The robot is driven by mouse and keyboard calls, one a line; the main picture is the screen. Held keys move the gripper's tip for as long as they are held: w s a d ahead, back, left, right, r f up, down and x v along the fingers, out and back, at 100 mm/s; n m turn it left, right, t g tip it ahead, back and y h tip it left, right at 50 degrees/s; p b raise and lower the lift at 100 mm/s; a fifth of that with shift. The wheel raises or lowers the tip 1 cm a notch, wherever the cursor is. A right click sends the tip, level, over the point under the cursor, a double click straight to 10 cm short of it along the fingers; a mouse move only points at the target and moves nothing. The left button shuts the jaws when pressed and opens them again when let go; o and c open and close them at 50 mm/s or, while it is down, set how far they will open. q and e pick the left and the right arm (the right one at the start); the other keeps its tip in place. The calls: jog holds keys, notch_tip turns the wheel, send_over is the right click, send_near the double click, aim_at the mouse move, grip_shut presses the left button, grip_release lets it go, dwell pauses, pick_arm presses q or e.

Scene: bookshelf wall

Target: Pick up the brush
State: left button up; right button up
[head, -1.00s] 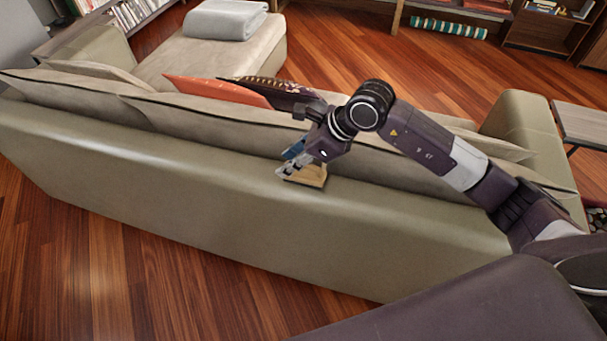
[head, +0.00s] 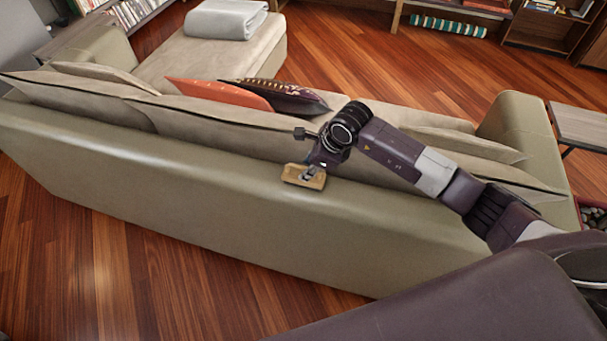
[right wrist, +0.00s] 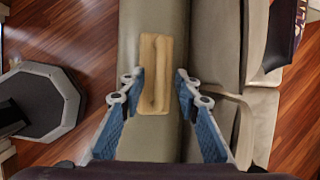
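The brush (head: 292,178) is a small tan wooden block lying on the top of the sofa back in the head view. In the right wrist view the brush (right wrist: 157,60) lies lengthwise, with a raised strip along its middle. My right gripper (head: 309,174) is over the brush and hides part of it in the head view. In the right wrist view the right gripper (right wrist: 160,74) is open, with one blue-padded finger on each side of the brush's near end. A gap shows between brush and right finger; I cannot tell whether the left finger touches. My left gripper is not in view.
The beige sofa (head: 200,165) runs across the view, with cushions along its back, including an orange one (head: 218,92) and a dark patterned one (head: 285,96). A folded grey blanket (head: 226,19) lies on the chaise. Wooden floor is open behind the sofa.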

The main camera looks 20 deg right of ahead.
jog(key=shift+f, duration=0.1)
jog(key=shift+c, duration=0.4)
grip_shut()
jog(key=shift+w, duration=0.1)
notch_tip(320, 180, up, 20)
jog(key=b, duration=0.5)
dwell(0.4)
